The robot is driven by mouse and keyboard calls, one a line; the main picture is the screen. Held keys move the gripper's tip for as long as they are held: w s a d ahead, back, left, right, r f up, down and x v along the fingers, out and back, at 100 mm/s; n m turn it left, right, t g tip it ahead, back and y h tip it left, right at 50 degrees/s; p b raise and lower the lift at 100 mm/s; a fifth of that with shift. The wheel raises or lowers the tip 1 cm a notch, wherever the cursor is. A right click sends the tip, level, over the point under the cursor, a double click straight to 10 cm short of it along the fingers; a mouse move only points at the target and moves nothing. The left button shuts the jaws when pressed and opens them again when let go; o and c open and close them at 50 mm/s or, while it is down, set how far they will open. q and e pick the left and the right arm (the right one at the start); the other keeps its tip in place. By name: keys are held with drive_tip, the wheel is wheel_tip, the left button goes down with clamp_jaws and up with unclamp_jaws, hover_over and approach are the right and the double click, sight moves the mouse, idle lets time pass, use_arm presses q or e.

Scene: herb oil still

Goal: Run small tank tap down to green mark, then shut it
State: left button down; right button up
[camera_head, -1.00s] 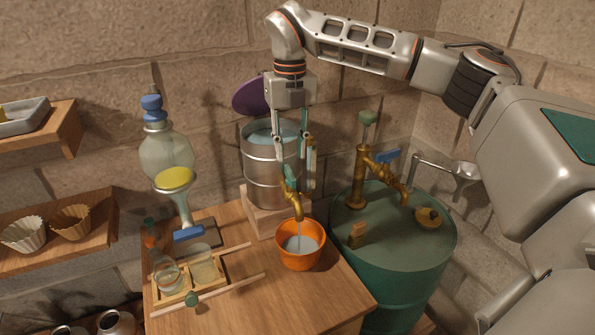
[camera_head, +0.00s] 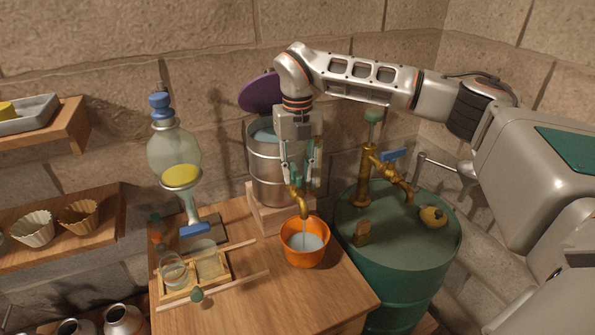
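The small metal tank (camera_head: 264,165) stands on a wooden block, its lid open and pale blue liquid inside. Its brass tap (camera_head: 304,206) points down over an orange bucket (camera_head: 305,257). A thin stream runs from the spout into the bucket, which holds pale liquid. My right gripper (camera_head: 301,184) points down at the top of the tap, fingers on either side of where the handle is. The fingers hide the handle, so I cannot tell whether they grip it. The gripper also covers much of the tank's right side; I cannot make out the green mark. My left gripper is out of view.
A green drum (camera_head: 395,260) with its own brass tap (camera_head: 368,175) stands close on the right. A glass vessel (camera_head: 175,155) and a wooden rack (camera_head: 190,285) of jars are on the left. The table's front right is clear.

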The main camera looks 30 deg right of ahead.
drive_tip(key=c, duration=0.6)
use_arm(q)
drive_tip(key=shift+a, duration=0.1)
use_arm(e)
clamp_jaws()
